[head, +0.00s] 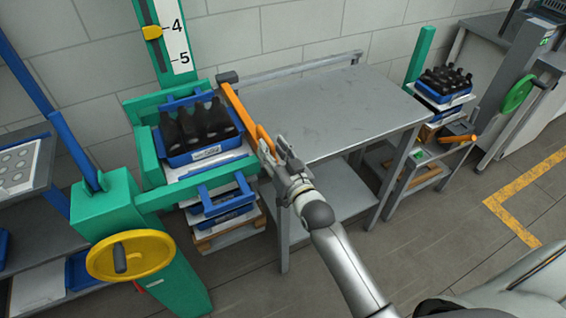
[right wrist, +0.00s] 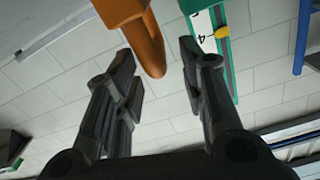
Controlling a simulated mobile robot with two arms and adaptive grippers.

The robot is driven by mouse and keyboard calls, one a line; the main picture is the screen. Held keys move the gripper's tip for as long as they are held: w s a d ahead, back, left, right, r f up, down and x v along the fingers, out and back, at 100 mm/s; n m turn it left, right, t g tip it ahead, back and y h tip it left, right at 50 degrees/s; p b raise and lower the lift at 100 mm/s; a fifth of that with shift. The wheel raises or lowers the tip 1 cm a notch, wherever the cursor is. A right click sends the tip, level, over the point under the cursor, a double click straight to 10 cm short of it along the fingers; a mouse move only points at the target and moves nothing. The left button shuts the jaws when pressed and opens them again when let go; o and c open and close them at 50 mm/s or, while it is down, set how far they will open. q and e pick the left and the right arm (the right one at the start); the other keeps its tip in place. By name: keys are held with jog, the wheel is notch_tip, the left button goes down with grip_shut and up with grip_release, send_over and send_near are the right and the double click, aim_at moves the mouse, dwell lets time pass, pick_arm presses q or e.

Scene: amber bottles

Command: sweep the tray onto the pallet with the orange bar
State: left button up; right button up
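A blue tray (head: 179,160) with several dark bottles (head: 205,122) sits inside the green lift frame at the left, on top of a stack. A wooden pallet (head: 238,234) shows at the bottom of that stack. The orange bar (head: 240,107) slants along the left edge of the grey table, with a dark head at its far end. My right gripper (head: 273,150) is at the bar's near end. In the right wrist view its fingers (right wrist: 160,75) are apart, and the bar's rounded orange end (right wrist: 148,45) shows beyond and between the tips. My left gripper is not in view.
Another blue tray of bottles (head: 445,97) tops a stack at the right. A green post with a yellow handwheel (head: 130,256) stands at the front left. Open floor (head: 430,250) lies at the right front.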

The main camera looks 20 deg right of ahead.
jog(key=s, duration=0.6)
jog(key=shift+d, duration=0.35)
jog(key=s+f+n+g, duration=0.1)
jog(key=s+f+g, duration=0.25)
jog(key=f, duration=0.85)
jog(key=s+f+g+b, duration=0.15)
jog(key=s+f, duration=0.35)
jog(key=f, duration=0.7)
jog(key=s+f+n+g, duration=0.1)
jog(key=s+f+g, duration=0.35)
jog(key=f, duration=0.75)
jog(key=s+d+f+g, duration=0.1)
jog(key=s+f+g, duration=0.1)
jog(key=s+f, duration=0.4)
jog(key=s+d+f+n+g+h, duration=0.1)
jog(key=s+f+g, duration=0.2)
jog(key=s+f, duration=0.4)
jog(key=s+d+f+g, duration=0.1)
jog(key=s+f, duration=0.5)
jog(key=s, duration=1.3)
jog(key=shift+s+d+f+n+g+h+b, duration=0.2)
jog(key=shift+d+n+g+h+b, duration=0.15)
jog(key=shift+g, duration=0.4)
